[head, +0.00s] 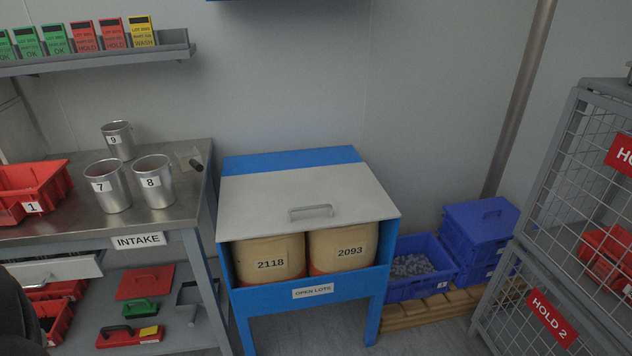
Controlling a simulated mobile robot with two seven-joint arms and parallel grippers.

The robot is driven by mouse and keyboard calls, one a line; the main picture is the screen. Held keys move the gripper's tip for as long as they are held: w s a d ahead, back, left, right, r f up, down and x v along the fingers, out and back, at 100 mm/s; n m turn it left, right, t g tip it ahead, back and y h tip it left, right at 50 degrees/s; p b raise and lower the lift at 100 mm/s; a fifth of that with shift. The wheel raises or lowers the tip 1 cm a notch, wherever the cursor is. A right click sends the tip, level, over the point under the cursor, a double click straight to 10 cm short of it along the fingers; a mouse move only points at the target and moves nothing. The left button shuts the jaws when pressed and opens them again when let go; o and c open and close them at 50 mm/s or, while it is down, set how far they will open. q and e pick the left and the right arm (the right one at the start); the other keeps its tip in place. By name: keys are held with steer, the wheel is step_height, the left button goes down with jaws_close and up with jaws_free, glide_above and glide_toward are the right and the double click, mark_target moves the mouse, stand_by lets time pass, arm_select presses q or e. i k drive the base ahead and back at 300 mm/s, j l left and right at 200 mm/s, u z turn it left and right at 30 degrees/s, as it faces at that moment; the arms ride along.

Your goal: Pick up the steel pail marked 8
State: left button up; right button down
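The steel pail marked 8 (154,184) stands upright on the steel intake table (130,229), near its right part. The pail marked 7 (107,188) stands just to its left, and the pail marked 9 (118,140) stands behind them. All three look like open-topped metal pails with white number labels. Neither of my grippers shows in the head view. A dark shape at the lower left edge is cut off, and I cannot tell what it is.
A red bin marked 1 (35,192) sits left on the table; a small dark-handled tool (196,164) lies right of pail 8. A blue stand (226,262) holds drums 2118 and 2093 beside the table. A wire cage (560,215) stands at the right. A card shelf (100,58) hangs above.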

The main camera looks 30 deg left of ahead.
mark_target(153, 175)
steer(key=u, duration=1.15)
